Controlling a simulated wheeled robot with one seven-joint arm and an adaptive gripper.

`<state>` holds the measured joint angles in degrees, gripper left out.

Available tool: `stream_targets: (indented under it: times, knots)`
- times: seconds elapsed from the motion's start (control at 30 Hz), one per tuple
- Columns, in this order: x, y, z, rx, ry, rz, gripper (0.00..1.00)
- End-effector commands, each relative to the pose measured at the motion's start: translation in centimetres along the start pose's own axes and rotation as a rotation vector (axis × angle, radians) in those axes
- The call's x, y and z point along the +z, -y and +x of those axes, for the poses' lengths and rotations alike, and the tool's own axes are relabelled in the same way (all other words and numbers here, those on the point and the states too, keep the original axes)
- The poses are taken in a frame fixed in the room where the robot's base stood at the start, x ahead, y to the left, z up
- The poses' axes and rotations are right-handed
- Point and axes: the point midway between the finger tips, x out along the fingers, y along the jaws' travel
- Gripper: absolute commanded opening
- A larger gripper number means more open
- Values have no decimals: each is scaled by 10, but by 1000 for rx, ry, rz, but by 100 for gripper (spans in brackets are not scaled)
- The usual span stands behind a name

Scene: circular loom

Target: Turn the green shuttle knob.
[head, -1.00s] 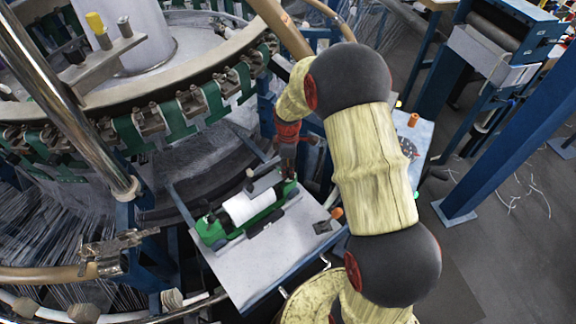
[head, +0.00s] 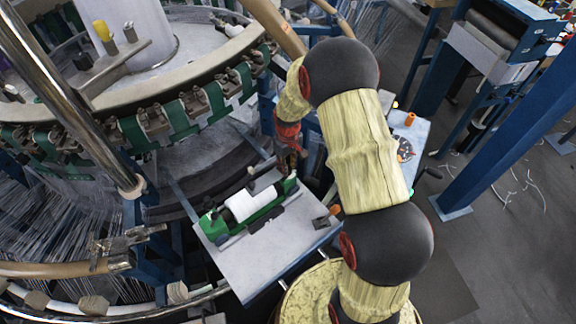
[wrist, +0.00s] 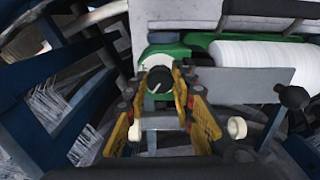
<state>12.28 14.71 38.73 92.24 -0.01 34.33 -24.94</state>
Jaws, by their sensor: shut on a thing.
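The green shuttle (head: 268,213) lies on a pale grey plate (head: 240,272) beside the loom and carries a white bobbin (head: 246,202). In the wrist view the green shuttle body (wrist: 176,50) runs across the top, with the white bobbin (wrist: 255,53) at right. A round black knob (wrist: 159,79) with a white pointer line sits at the shuttle's near end. My gripper (wrist: 163,84) has its yellow fingers closed around this knob. In the head view my gripper (head: 290,166) reaches down at the shuttle's right end, and the knob is hidden there.
The circular loom's ring with green straps (head: 168,118) stands close on the left. A chrome post (head: 75,105) rises at far left. A black ball-ended lever (wrist: 292,97) and a pale round knob (wrist: 237,127) are right of my fingers. Blue frame bars (wrist: 65,75) are at left.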

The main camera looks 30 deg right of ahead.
Motion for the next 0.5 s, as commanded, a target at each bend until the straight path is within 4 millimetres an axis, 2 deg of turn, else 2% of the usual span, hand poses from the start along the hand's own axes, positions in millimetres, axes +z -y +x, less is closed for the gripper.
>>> stream_targets:
  times: [0.5]
  knots:
    - [-1, 0, 0, 1, -1, 100, 0]
